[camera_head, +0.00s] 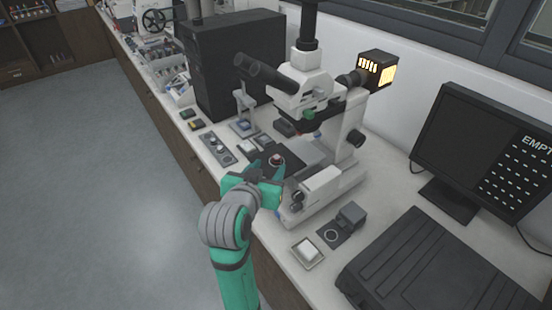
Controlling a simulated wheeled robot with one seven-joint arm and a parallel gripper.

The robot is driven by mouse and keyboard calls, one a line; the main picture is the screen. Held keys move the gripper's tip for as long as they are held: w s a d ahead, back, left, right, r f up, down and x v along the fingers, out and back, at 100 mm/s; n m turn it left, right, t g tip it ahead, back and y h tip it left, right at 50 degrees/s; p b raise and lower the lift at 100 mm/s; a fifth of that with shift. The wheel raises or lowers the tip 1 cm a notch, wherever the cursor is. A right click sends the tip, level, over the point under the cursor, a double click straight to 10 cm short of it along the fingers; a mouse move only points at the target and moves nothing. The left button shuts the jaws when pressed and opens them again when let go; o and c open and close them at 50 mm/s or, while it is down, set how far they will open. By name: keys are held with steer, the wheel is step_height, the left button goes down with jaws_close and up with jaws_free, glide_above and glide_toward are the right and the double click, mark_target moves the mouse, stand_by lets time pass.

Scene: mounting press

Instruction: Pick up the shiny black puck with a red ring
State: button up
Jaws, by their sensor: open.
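A small round puck (276,160) with a reddish ring on it sits on the dark plate (262,152) at the microscope's front left. It is too small to make out its shine or full colour. My gripper (268,168), teal with dark parts, is right at the puck, on its near side. Its fingers are open, with the puck close to their tips. I cannot tell whether a finger touches it. The gripper hides part of the plate and bench there.
The white microscope (318,90) rises just behind and right of the puck, its eyepieces overhanging. A black tower (235,65) stands behind left. A monitor (480,150) and dark ribbed box (430,270) are at right. Small trays (307,251) lie in front.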

mark_target(276, 158)
steer(key=shift+x, duration=3.9)
steer(key=shift+c, duration=0.7)
steer(key=c, duration=1)
